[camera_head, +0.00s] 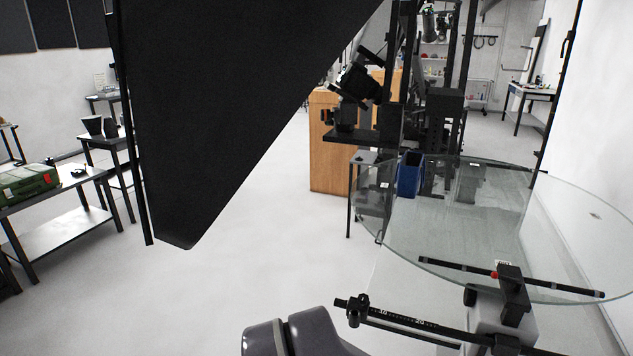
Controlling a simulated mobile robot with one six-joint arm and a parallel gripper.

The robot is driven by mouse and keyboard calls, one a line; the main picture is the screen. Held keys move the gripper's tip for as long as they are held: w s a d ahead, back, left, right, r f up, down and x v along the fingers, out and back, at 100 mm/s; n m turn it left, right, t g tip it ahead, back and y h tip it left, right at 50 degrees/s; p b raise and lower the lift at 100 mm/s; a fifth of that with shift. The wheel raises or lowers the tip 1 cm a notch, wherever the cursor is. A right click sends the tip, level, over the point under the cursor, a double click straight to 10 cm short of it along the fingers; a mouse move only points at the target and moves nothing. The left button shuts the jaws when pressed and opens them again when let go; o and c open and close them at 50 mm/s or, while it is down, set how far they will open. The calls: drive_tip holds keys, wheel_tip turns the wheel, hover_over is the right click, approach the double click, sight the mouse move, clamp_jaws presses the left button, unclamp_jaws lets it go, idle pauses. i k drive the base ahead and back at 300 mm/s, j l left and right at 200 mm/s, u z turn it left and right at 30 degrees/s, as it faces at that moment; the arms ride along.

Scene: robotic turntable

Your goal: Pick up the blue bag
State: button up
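The blue bag (410,175) stands upright on the round glass turntable (455,250), near its far left edge. It looks small and box-like, with a dark top, and sits just in front of black camera stand posts. My gripper is not in view. A grey rounded part at the bottom centre looks like a link of my arm, well apart from the bag and nearer to the camera.
A large black panel (220,110) covers the upper left. A black scaled rail (420,330) crosses in front of the turntable. A wooden cabinet (330,150) stands behind. Tables, one with a green case (25,185), stand left. The white floor (200,290) at centre left is clear.

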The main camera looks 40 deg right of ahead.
sight(409, 175)
drive_tip(key=i+j+z, duration=0.35)
drive_tip(key=i, duration=0.7)
drive_tip(key=i+j+z, duration=0.3)
drive_tip(key=i+j, duration=0.4)
drive_tip(key=i, duration=0.35)
drive_tip(key=i+j+z, duration=0.35)
drive_tip(key=i+j, duration=0.55)
drive_tip(key=i+l+z, duration=0.3)
drive_tip(key=z, duration=0.15)
drive_tip(key=i+l+z, duration=0.65)
drive_tip(key=z, duration=0.25)
drive_tip(key=i+z, duration=0.5)
drive_tip(key=i+j+z, duration=0.1)
drive_tip(key=i+z, duration=0.35)
drive_tip(key=i+j+z, duration=0.25)
drive_tip(key=z, duration=0.2)
drive_tip(key=i+j+z, duration=0.6)
drive_tip(key=i+z, duration=0.35)
drive_tip(key=i, duration=0.1)
